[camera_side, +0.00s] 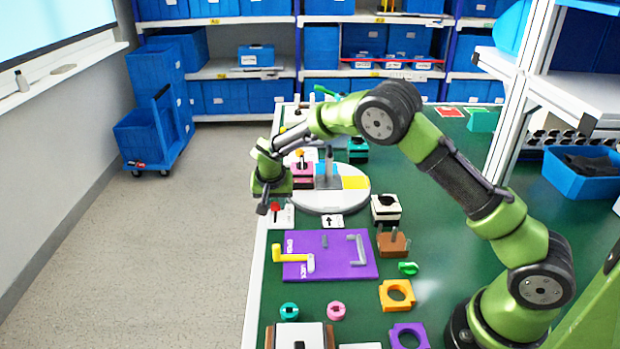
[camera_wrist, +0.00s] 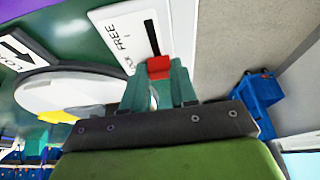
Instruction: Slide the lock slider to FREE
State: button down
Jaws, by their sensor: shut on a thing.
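The lock slider is a red knob (camera_wrist: 158,67) on a white plate (camera_wrist: 115,22) with a black slot (camera_wrist: 151,35). FREE is printed beside the far part of the slot. A second label, which looks like LOCK, is partly hidden by a finger. The knob sits at the end of the visible slot nearest my gripper, by the second label. My gripper (camera_wrist: 157,74) is shut on the red knob, with one teal finger on each side. In the side view the knob (camera_side: 275,207) and the plate (camera_side: 288,217) show at the table's left edge, below my gripper (camera_side: 264,206).
A round white turntable (camera_side: 325,203) with coloured sectors stands close beside the plate. A purple panel (camera_side: 335,268) with a yellow handle, a white-and-black block (camera_side: 386,208) and a brown block (camera_side: 392,244) lie nearer the camera. Open floor lies left of the table edge.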

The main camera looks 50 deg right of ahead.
jog(key=shift+a, duration=0.1)
jog(key=shift+s+a, duration=1.55)
jog(key=shift+s, duration=0.05)
jog(key=c, duration=0.9)
grip_release()
jog(key=shift+r, duration=0.1)
jog(key=v, duration=1.6)
jog(key=shift+r, duration=0.35)
